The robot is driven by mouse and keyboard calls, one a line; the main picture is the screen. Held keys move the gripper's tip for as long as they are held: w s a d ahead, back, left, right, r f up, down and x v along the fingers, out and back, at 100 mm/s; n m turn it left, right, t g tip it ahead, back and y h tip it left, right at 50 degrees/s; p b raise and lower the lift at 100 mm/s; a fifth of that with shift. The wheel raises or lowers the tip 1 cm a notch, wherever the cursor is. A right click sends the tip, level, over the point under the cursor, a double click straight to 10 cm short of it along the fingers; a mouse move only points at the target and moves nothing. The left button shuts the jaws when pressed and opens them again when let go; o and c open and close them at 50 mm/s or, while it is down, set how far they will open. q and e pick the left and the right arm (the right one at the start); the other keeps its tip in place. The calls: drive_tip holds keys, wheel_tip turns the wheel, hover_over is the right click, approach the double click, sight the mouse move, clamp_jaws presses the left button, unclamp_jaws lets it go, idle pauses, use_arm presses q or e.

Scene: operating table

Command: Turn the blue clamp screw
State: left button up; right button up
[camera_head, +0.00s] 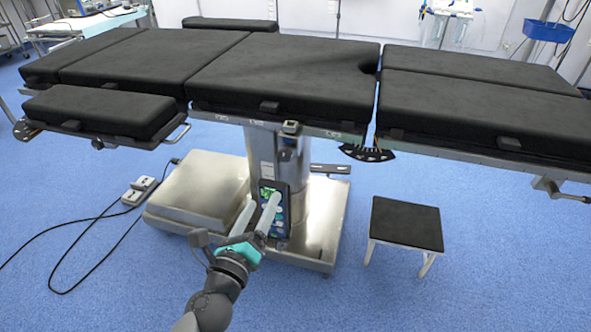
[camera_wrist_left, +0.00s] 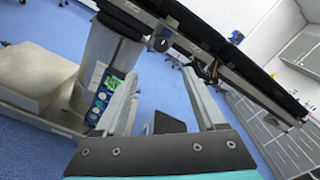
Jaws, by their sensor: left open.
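My left gripper (camera_head: 262,202) reaches in from the bottom of the head view, in front of the table's metal column (camera_head: 293,165). Its two pale fingers are apart with nothing between them; they also show apart in the left wrist view (camera_wrist_left: 158,76). The operating table (camera_head: 255,75) has black pads and a metal side rail. A small dark clamp block (camera_head: 290,127) sits at the rail above the column, higher than my gripper. A dark fitting also shows on the rail in the left wrist view (camera_wrist_left: 160,44). My right gripper is not in view.
A control panel with a green screen (camera_head: 268,191) is on the column, partly behind my left fingers. The steel base (camera_head: 190,195) is at left. A black-topped stool (camera_head: 407,222) stands at right. Cables and a foot pedal (camera_head: 140,190) lie on the blue floor.

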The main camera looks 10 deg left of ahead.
use_arm(q)
approach(284, 158)
drive_tip(key=w, duration=0.2)
drive_tip(key=w+b, duration=0.1)
drive_tip(key=w, duration=0.4)
drive_tip(key=shift+w+d+f, duration=0.1)
drive_tip(key=shift+w, duration=0.3)
drive_tip(key=shift+w+b, duration=0.35)
drive_tip(key=shift+w, duration=0.35)
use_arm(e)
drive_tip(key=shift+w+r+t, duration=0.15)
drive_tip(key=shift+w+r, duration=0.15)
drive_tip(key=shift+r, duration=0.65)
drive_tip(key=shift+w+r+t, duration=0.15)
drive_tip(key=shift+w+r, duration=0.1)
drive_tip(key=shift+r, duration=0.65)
use_arm(q)
drive_tip(key=shift+c, duration=0.4)
clamp_jaws()
